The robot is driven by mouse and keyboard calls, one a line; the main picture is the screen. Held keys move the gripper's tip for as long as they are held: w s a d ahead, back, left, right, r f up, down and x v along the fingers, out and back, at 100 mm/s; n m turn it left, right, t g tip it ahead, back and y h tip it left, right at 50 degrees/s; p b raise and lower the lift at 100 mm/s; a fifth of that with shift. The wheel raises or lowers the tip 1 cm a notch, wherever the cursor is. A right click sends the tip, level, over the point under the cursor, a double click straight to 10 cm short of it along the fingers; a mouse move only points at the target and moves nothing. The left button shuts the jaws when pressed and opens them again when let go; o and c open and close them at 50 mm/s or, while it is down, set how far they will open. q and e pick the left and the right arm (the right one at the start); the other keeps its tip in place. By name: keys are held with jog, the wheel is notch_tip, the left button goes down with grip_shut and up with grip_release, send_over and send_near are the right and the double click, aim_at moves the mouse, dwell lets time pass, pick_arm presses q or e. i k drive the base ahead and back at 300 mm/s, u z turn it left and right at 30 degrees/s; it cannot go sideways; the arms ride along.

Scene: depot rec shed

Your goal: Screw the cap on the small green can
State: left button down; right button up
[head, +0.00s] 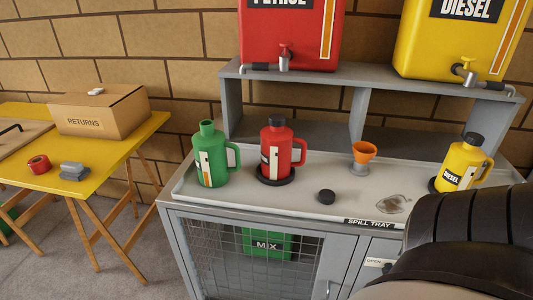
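The small green can (211,166) stands upright at the left end of the grey spill tray (240,206). Its green neck (207,128) has no cap on it, and its handle points right. A loose black cap (326,197) lies on the tray, to the right of the green can and nearer the front edge. A dark arm link of mine fills the lower right corner and covers part of the tray's right end. Neither of my grippers shows.
A red can (278,147) and a yellow can (463,160), both black-capped, stand on the tray. An orange funnel (363,152) stands between them. A shelf (330,80) with red and yellow tanks rises behind. A yellow table (120,155) is at left. Tray space around the loose cap is clear.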

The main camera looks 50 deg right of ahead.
aim_at(210, 145)
jog(key=u, duration=0.1)
jog(key=i, duration=0.35)
jog(key=z, duration=1)
